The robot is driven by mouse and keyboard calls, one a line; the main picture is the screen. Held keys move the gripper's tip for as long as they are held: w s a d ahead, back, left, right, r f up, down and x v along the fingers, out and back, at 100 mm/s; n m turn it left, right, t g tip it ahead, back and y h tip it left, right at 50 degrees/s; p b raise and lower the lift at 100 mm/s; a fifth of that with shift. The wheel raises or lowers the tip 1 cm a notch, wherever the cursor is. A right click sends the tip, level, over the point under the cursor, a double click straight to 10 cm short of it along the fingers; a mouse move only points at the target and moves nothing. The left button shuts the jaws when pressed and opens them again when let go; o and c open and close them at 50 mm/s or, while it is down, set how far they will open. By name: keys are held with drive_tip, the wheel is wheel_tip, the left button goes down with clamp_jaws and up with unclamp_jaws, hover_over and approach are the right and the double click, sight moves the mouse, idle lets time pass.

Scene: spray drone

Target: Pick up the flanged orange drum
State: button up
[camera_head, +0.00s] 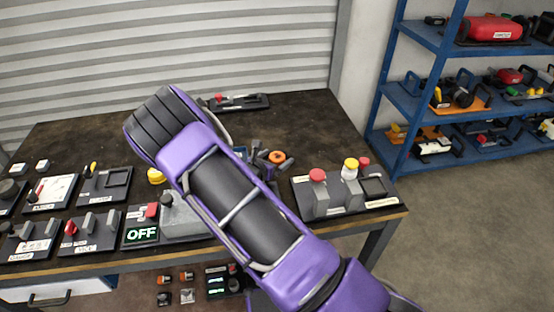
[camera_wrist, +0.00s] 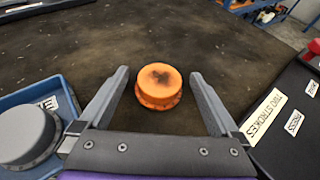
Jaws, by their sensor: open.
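The flanged orange drum (camera_wrist: 158,86) stands on the dark bench top in the wrist view. It is a short round orange piece with a wider rim at its base and a dark smudge on top. My gripper (camera_wrist: 160,98) is open, with one finger on each side of the drum and a gap on both sides. I cannot tell how high the fingertips are above the bench. In the head view the drum (camera_head: 277,157) shows small beside my gripper (camera_head: 266,158), which is partly hidden by my purple arm.
A blue tray (camera_wrist: 68,105) with a grey round knob (camera_wrist: 26,134) lies close on the left. A dark labelled panel (camera_wrist: 285,110) lies close on the right; in the head view it carries red and yellow buttons (camera_head: 350,168). The bench (camera_head: 310,125) behind the drum is clear. Blue shelves (camera_head: 400,100) stand right.

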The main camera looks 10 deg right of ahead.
sight(276, 158)
drive_tip(key=c, duration=1.4)
wheel_tip(276, 158, up, 10)
drive_tip(key=p, duration=0.1)
drive_tip(key=shift+c, duration=0.2)
drive_tip(key=s+r+n+t+y, duration=0.2)
drive_tip(key=s+r+n+y, duration=0.2)
drive_tip(key=s+r, duration=0.6)
wheel_tip(276, 158, up, 3)
drive_tip(key=shift+d+f+t, duration=0.2)
drive_tip(key=shift+d+t, duration=0.1)
drive_tip(key=shift+d, duration=0.05)
